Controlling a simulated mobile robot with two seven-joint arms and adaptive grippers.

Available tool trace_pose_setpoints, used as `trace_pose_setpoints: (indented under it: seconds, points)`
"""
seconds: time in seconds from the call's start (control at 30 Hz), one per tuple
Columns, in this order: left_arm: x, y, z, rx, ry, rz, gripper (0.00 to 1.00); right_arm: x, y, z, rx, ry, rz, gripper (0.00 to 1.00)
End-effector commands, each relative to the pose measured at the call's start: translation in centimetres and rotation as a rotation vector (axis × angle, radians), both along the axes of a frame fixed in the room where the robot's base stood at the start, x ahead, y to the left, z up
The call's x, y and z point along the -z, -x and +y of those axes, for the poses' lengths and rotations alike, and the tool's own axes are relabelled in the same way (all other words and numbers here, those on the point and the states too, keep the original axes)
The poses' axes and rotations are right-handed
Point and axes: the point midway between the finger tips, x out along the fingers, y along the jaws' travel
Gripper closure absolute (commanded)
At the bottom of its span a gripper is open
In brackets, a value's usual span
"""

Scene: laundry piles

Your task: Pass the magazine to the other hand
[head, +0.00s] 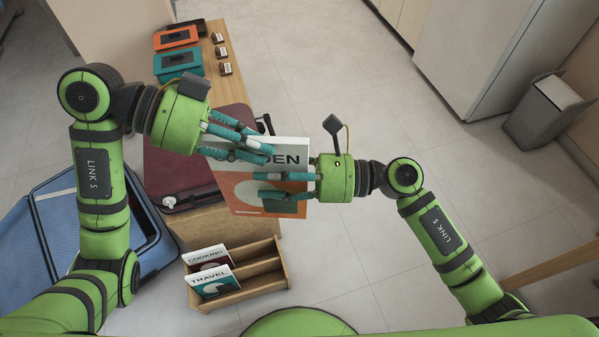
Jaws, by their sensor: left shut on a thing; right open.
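The magazine (241,193) is white and orange with a teal patch, and part of its title reads "DEN". It hangs in the air in the middle of the head view, between my two grippers. My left gripper (268,150) is shut on the magazine near its upper edge, its fingers covering part of the title. My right gripper (262,186) comes from the right, lower down, with its fingers open across the magazine's face and lower right part. Whether the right fingers touch the magazine is hard to tell.
A wooden rack (262,271) below holds a "COOKING" magazine (205,258) and a "TRAVEL" magazine (213,283). Behind is a table with a dark red case (180,165) and orange (176,38) and teal (178,64) items.

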Motion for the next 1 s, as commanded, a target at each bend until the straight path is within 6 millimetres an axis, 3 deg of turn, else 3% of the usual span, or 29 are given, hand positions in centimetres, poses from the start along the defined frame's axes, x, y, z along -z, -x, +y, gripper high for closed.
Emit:
trace_pose_setpoints:
  seconds: [0.17, 0.43, 0.47, 0.57, 0.6, 0.77, 0.8, 0.83, 1.0]
  points:
    - [-0.08, -0.01, -0.02, 0.0, 0.002, -0.001, 1.0, -0.05, -0.05, 1.15, -0.001, 0.0, 0.001, 0.5]
    - [-0.09, 0.0, -0.04, 0.001, 0.003, -0.002, 1.0, -0.04, -0.04, 1.29, 0.0, 0.0, 0.001, 0.5]
    - [-0.09, 0.0, -0.04, 0.001, 0.003, -0.002, 1.0, -0.04, -0.04, 1.29, -0.001, 0.0, 0.001, 0.54]
    - [-0.1, 0.01, -0.04, 0.001, 0.003, -0.002, 1.0, -0.05, -0.04, 1.29, 0.0, -0.001, 0.001, 0.94]
    - [-0.1, 0.01, -0.05, 0.001, 0.003, -0.002, 1.0, -0.05, -0.05, 1.29, 0.0, -0.001, 0.001, 1.0]
    - [-0.1, 0.06, -0.08, 0.003, 0.004, -0.001, 1.0, -0.05, -0.07, 1.27, 0.001, -0.001, 0.002, 1.0]
    - [-0.11, 0.07, -0.08, 0.003, 0.004, -0.001, 0.63, -0.18, -0.09, 1.28, 0.001, -0.004, 0.001, 1.0]
    - [-0.11, 0.07, -0.08, 0.003, 0.004, -0.001, 0.51, -0.17, -0.1, 1.27, 0.001, -0.004, 0.001, 1.0]
    - [-0.07, 0.03, -0.05, 0.002, 0.002, -0.001, 0.51, -0.16, -0.09, 1.26, 0.001, -0.003, 0.0, 1.0]
